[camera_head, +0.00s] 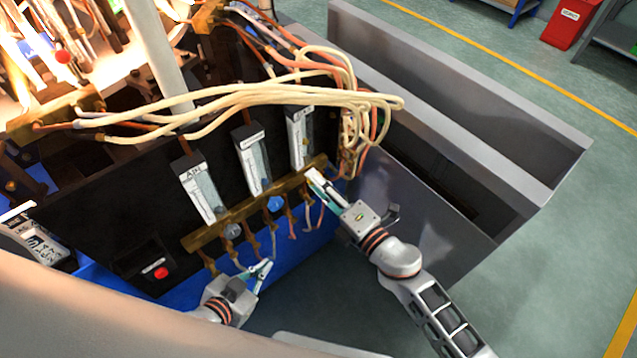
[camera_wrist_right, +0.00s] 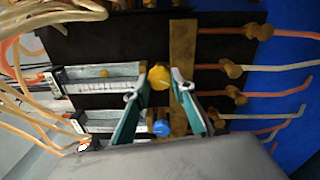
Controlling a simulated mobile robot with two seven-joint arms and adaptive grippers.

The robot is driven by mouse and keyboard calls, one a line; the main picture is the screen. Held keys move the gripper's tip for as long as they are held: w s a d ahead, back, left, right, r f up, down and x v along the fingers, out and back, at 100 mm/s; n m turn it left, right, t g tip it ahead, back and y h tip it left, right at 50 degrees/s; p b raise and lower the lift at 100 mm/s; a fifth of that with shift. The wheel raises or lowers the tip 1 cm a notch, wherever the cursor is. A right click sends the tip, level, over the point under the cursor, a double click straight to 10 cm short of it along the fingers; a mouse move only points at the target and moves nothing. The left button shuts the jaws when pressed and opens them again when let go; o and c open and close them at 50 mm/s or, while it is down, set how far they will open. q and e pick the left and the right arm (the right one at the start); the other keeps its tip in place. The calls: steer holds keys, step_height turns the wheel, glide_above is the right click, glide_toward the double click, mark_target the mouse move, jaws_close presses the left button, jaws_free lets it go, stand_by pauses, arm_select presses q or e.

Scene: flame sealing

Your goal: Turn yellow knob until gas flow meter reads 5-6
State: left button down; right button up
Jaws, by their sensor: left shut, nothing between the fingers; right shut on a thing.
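The yellow knob (camera_wrist_right: 159,77) sits at the end of a flow meter in the right wrist view. My right gripper (camera_wrist_right: 160,84) is shut on it, with one finger on each side. In the head view my right gripper (camera_head: 313,175) reaches the panel below the rightmost gas flow meter (camera_head: 300,138) and hides the knob. That meter also shows in the right wrist view (camera_wrist_right: 100,86); its reading is too small to tell. My left gripper (camera_head: 259,270) is shut and empty, low in front of the panel, below the brass strip.
A blue knob (camera_head: 275,203) and a grey knob (camera_head: 232,230) sit below the other two meters. The brass strip (camera_head: 205,238) carries several small valves and thin hoses. Cream hoses (camera_head: 240,95) loop above the meters. A red button (camera_head: 161,272) is at lower left.

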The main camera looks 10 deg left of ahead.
stand_by(0.3)
steer(key=o, duration=1)
steer(key=shift+o, duration=0.4)
steer(key=v, duration=1.2)
